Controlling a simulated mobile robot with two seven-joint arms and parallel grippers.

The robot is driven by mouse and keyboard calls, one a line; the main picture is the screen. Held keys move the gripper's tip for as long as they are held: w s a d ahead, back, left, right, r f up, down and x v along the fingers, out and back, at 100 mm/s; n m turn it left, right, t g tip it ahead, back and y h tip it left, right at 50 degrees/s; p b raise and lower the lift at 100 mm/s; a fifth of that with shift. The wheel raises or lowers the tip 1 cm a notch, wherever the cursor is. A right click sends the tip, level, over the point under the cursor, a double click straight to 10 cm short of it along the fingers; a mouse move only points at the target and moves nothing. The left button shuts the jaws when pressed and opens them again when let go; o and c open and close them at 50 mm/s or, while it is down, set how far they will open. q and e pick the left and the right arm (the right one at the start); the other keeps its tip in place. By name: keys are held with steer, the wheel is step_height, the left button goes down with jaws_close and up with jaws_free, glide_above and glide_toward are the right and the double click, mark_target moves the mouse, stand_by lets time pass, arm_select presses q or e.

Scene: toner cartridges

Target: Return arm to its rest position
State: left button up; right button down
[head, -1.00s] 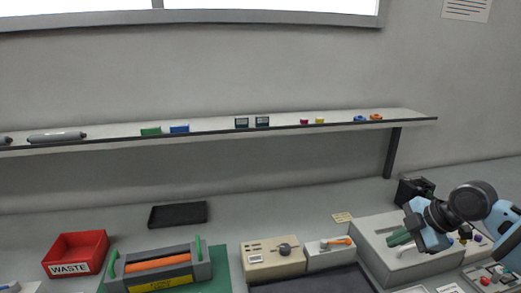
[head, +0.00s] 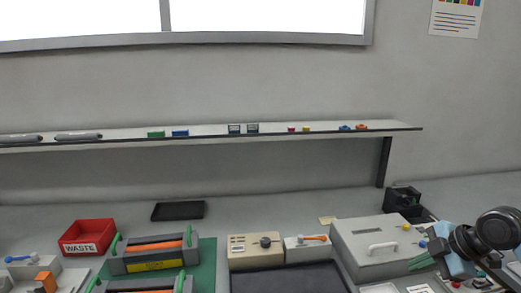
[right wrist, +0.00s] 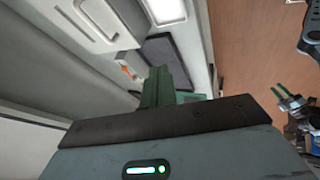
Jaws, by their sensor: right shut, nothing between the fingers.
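The fingers also stand up in the middle of the right wrist view (right wrist: 163,90). They are shut together with nothing between them. At the right edge of the right wrist view, dark arm parts with small green tips (right wrist: 284,93) look like my left arm; they are too small to read. The left arm does not show in the head view.
A red WASTE bin (head: 86,238), a grey cartridge unit with an orange roller (head: 155,252), a beige box (head: 254,250) and a black tray (head: 178,211) stand on the bench. A black holder (head: 403,199) is behind the grey box. A wall shelf (head: 340,130) holds small items.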

steer(key=s+a+f+m+t, duration=0.1)
steer(key=s+a+f+m, duration=0.15)
steer(key=a+f, duration=0.4)
steer(key=s+a+f+m, duration=0.2)
steer(key=s+a+f, duration=0.2)
steer(key=f, duration=0.6)
steer(key=s+a+f+m+t, duration=0.1)
steer(key=s+a+f+m, duration=0.15)
steer(key=a+f, duration=0.4)
steer(key=s+f+m+h, duration=0.1)
steer(key=s+f+m, duration=0.3)
steer(key=s, duration=0.8)
steer(key=s+a+f+m+t+h, duration=0.1)
steer(key=s+f+m, duration=0.3)
steer(key=s, duration=0.7)
steer(key=shift+s+a+f+t+h+p, duration=0.2)
steer(key=shift+s+f+t+h+p, duration=0.15)
steer(key=shift+f, duration=0.4)
